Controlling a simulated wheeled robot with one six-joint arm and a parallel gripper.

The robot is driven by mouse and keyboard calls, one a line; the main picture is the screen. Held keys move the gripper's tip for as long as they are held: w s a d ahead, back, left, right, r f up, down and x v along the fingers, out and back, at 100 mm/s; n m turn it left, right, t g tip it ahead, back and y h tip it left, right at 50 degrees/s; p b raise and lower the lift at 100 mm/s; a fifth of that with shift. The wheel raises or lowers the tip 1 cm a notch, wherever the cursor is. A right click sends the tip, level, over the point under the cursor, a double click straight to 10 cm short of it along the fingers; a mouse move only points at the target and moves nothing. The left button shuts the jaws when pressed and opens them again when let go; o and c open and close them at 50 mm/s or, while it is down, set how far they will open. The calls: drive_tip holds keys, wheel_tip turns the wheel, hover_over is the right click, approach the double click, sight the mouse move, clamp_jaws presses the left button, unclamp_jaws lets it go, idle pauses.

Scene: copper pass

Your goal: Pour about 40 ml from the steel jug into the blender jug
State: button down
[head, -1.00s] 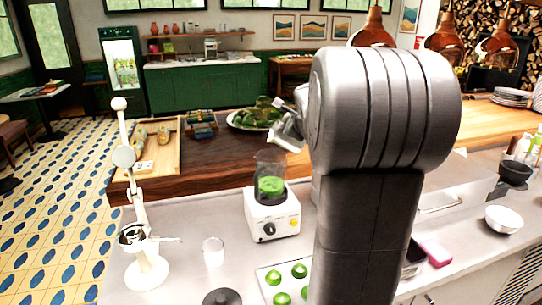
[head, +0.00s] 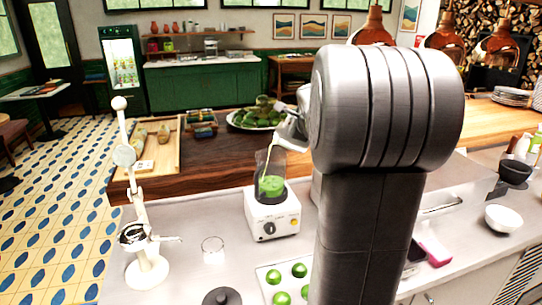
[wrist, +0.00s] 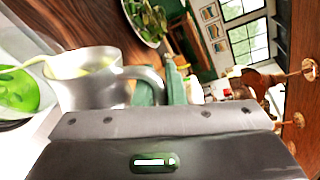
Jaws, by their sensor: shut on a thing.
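The steel jug (head: 291,134) is tilted to the left above the blender jug (head: 264,165), partly hidden by my arm. A thin pale stream runs from its lip into the blender jug. In the wrist view the steel jug (wrist: 98,86) shows pale liquid inside, and the stream leaves its lip on the left. My gripper (wrist: 168,88) is shut on the steel jug's handle. The blender jug is open, clear and upright on its white base (head: 270,215), with bright green contents low inside. Green contents also show in the wrist view.
An empty-looking glass (head: 213,250) and a white lever press (head: 146,262) stand left of the blender. A tray of green halves (head: 270,284) and a dark lid (head: 222,297) lie in front. A plate of greens (head: 240,122) and a wooden tray (head: 133,168) are behind.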

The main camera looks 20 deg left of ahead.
drive_tip(key=shift+w+d, duration=0.25)
drive_tip(key=shift+d, duration=0.1)
drive_tip(key=shift+f+n, duration=0.1)
drive_tip(key=shift+n, duration=0.2)
idle(1.0)
drive_tip(key=shift+w+d, duration=0.15)
drive_tip(key=shift+d, duration=0.15)
drive_tip(key=d+m, duration=0.1)
drive_tip(key=w+d+r+m+y+b, duration=0.1)
drive_tip(key=m, duration=0.1)
drive_tip(key=shift+r, duration=0.15)
drive_tip(key=shift+d+r+m, duration=0.15)
drive_tip(key=shift+r+m, duration=0.05)
drive_tip(key=shift+m, duration=0.3)
drive_tip(key=shift+b, duration=0.35)
drive_tip(key=shift+w+d+r+m+y, duration=0.1)
drive_tip(key=shift+d+m+y, duration=0.1)
drive_tip(key=shift+m+y, duration=0.35)
idle(0.4)
